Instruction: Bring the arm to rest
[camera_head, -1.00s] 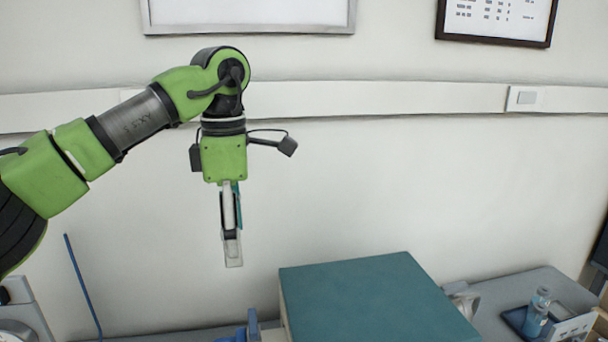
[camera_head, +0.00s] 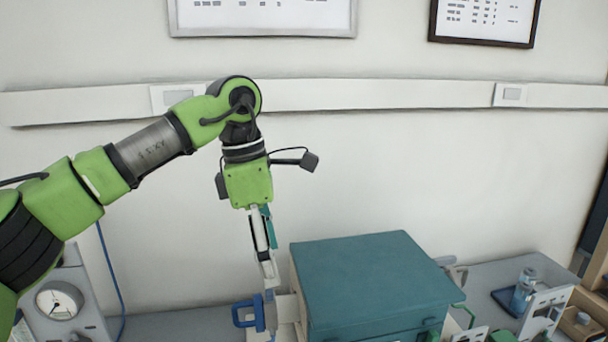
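My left arm, green and grey, comes in from the left and bends down at the wrist. My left gripper (camera_head: 268,274) points downward in front of the white wall, left of the teal-topped furnace (camera_head: 372,275). Its fingers show nearly edge-on, so their opening cannot be told. No held object can be made out. The fingertips appear just above a blue handle-like part (camera_head: 249,313); whether they touch it cannot be told. My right gripper is not in view.
A device with a round dial (camera_head: 59,300) stands at lower left beside a blue cable (camera_head: 110,275). A bottle (camera_head: 522,291) stands on a dark tray on the grey bench (camera_head: 490,272) at right.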

